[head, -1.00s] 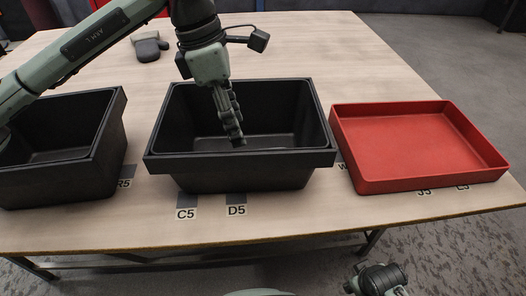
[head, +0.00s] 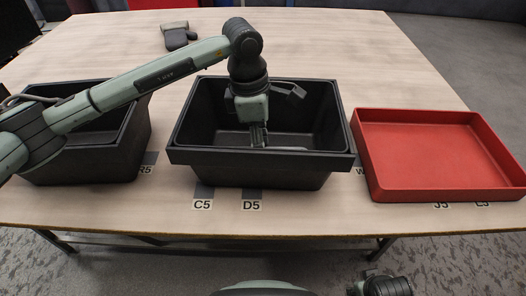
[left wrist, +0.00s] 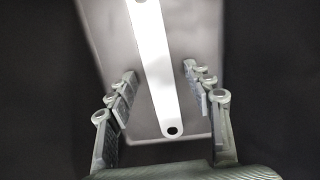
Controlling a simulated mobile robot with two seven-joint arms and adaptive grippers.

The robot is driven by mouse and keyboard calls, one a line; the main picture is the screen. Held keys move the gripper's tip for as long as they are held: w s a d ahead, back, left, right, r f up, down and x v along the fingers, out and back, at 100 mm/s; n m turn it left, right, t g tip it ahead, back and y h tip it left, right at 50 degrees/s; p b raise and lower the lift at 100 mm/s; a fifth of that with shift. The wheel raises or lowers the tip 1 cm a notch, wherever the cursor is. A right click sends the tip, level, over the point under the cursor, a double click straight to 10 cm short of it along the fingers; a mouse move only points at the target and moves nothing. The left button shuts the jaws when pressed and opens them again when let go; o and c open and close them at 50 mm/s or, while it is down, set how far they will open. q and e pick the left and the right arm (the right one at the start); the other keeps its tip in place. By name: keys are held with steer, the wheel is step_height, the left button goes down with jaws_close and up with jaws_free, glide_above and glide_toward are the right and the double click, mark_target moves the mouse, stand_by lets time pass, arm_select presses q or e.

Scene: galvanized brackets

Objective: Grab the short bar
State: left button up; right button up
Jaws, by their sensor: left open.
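A pale metal bar (left wrist: 157,60) with a hole near each visible end lies on the grey floor of the middle black bin (head: 180,156), seen in the left wrist view. The head view does not show the bar clearly. My left gripper (head: 259,143) points down inside that bin. In the left wrist view the gripper (left wrist: 160,72) is open, with one finger on each side of the bar and a gap on both sides. The bar's far end reaches the top edge of that view. My right gripper is not in view.
The bin's dark walls stand around the gripper. Another black bin (head: 136,140) is at the left, partly behind my arm. An empty-looking red tray (head: 440,188) stands at the right. A dark grey object (head: 178,38) lies at the back of the table (head: 330,45).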

arm_select(q)
jaws_close()
steer(key=shift+r, duration=0.15)
